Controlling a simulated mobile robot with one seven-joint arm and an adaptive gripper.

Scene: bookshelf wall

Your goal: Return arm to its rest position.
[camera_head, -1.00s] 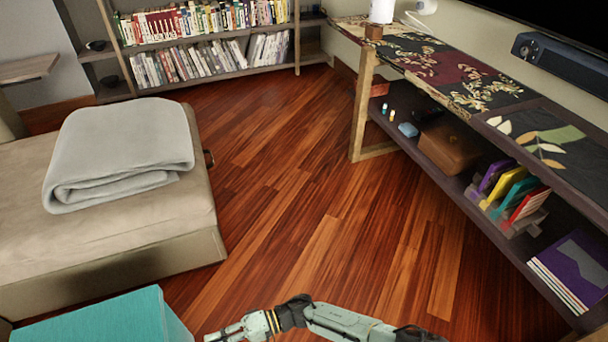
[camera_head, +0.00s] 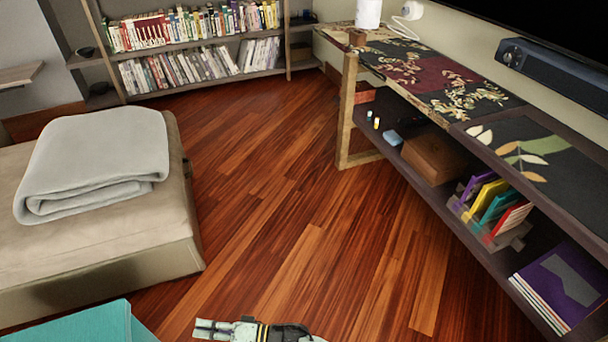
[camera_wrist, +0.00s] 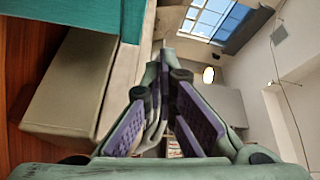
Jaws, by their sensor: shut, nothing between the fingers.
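My gripper (camera_head: 205,328) is at the bottom edge of the head view, low over the wooden floor and pointing left. Only the gripper and a short stretch of my wrist show there; the rest of my arm is out of the frame. In the wrist view my gripper (camera_wrist: 165,80) has its purple-padded fingers together at the tips, with nothing held. It touches nothing that I can see.
A beige ottoman (camera_head: 120,240) with a folded grey blanket (camera_head: 95,160) stands at left. A teal block (camera_head: 75,325) is at the lower left, near my gripper. A long shelf unit (camera_head: 470,225) runs along the right. The wooden floor (camera_head: 290,215) between is clear.

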